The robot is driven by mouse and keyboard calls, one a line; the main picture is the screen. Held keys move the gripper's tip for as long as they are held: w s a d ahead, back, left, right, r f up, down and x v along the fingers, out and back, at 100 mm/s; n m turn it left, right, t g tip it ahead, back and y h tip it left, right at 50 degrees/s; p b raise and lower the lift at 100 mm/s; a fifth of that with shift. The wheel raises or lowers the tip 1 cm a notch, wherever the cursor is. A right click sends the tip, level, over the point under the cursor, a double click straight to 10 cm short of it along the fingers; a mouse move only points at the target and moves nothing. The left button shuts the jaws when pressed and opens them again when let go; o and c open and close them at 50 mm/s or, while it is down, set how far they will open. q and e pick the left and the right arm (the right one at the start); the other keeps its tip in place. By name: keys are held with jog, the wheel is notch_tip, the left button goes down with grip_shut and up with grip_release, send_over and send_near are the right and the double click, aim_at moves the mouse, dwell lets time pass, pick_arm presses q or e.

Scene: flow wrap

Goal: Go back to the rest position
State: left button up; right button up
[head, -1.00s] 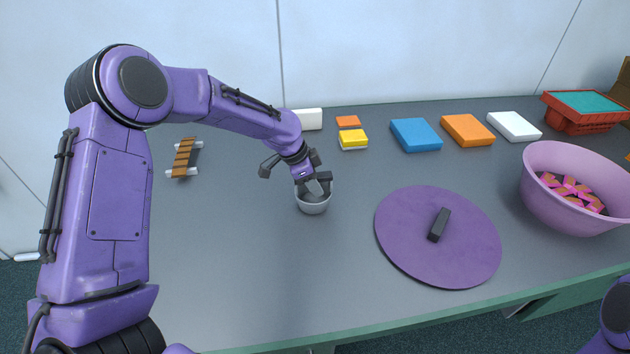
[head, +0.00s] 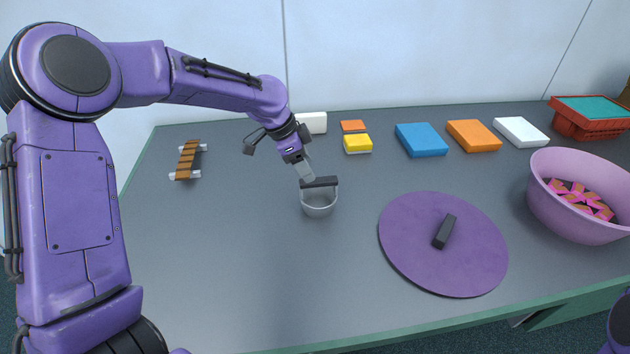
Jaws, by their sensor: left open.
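My left gripper (head: 304,170) is open, just above and to the left of a small grey cup-like container (head: 319,206). A dark bar (head: 319,182) spans the top of this container, close to the gripper's tip; I cannot tell whether they touch. The container stands upright on the grey table (head: 250,260). My right gripper is out of view; only a bit of my right arm shows in the lower right corner.
A purple disc with a black handle (head: 445,232) lies right of the container. A pink bowl (head: 560,212) of wrapped pieces stands farther right. Blue (head: 420,140), orange (head: 473,136) and white (head: 521,132) blocks line the back. The front left is clear.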

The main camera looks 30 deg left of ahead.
pick_arm(q)
jog(key=shift+v, duration=1.35)
jog(key=shift+a, duration=0.1)
